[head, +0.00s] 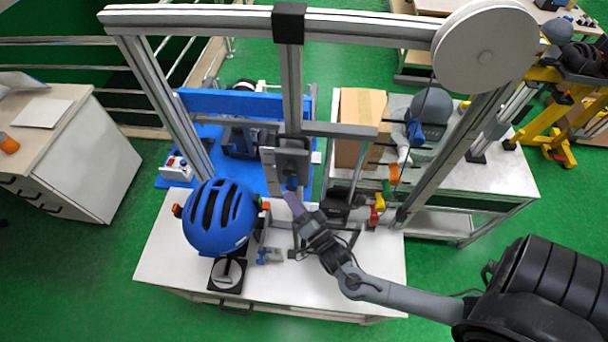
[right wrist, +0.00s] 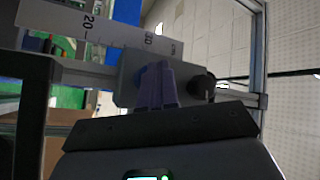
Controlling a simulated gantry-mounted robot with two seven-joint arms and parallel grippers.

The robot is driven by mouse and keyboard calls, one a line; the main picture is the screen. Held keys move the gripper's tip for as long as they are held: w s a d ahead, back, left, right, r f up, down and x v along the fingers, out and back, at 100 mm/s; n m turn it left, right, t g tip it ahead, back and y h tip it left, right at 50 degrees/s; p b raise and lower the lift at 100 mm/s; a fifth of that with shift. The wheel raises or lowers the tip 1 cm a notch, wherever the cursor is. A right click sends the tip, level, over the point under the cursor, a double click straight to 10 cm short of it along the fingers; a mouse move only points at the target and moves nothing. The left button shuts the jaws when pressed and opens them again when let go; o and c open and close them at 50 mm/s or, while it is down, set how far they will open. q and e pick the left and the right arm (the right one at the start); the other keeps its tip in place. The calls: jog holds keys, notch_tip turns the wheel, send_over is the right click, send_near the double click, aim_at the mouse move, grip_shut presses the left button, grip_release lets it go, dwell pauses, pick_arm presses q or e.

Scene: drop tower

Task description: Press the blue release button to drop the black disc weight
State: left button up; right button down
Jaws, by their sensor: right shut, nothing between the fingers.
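The blue release button (head: 291,184) is on the underside of the grey carriage block (head: 292,158) on the tower's central post. In the right wrist view the blue button (right wrist: 144,76) is partly hidden behind my fingers. My right gripper (head: 292,197) has its purple fingers shut and empty, with the tips right at the button. I cannot tell whether they touch it. In the right wrist view the purple fingers (right wrist: 155,80) overlap the grey block. I cannot clearly make out the black disc weight. My left gripper is not in view.
The tower frame (head: 170,110) surrounds the post. A cardboard box (head: 360,125) stands behind, right of the post. The table's front right is clear.

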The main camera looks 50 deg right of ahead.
jog(key=shift+s+a+p, duration=0.2)
jog(key=shift+s+a, duration=0.65)
jog(key=shift+a, duration=0.3)
jog(key=shift+s+a+p, duration=0.15)
jog(key=shift+s+a, duration=0.65)
jog(key=shift+a, duration=0.3)
